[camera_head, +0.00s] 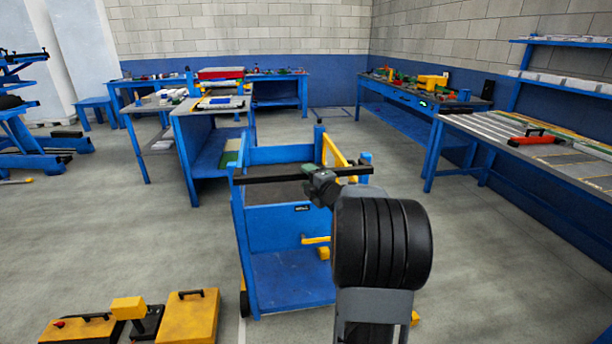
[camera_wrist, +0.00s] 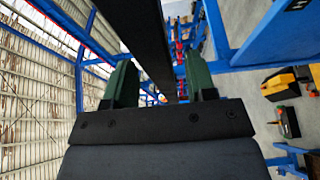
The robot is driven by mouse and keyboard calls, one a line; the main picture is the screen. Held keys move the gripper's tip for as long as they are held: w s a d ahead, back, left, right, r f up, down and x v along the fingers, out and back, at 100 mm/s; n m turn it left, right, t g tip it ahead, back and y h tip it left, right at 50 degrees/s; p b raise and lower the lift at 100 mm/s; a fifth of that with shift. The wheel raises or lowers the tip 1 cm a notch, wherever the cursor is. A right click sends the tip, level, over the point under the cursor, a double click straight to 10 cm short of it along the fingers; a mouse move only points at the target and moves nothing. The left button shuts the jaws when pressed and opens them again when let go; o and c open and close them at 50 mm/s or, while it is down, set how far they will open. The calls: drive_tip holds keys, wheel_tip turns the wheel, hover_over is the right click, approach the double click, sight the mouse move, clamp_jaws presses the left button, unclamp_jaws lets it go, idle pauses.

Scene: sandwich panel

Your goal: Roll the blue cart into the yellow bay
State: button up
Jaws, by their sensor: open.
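The blue cart (camera_head: 290,280) stands upright on the floor in the middle of the head view, with a lower shelf, a raised panel and a black handle bar (camera_head: 262,178) across its near top. My gripper (camera_head: 318,176) is at that bar, towards its right part. In the wrist view the two green fingers of my gripper (camera_wrist: 160,82) stand apart, and the black bar (camera_wrist: 147,35) runs between them. Gaps show beside the bar, so I cannot tell any contact. My arm hides the cart's right side. I cannot make out a yellow bay in either view.
Yellow and black boxes (camera_head: 188,318) lie on the floor at the lower left. Blue workbenches (camera_head: 185,140) stand behind the cart to the left, and another bench (camera_head: 440,130) stands at the right. Open grey floor (camera_head: 480,260) lies right of the cart.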

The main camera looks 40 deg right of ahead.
drive_tip(key=shift+w, duration=1.05)
clamp_jaws()
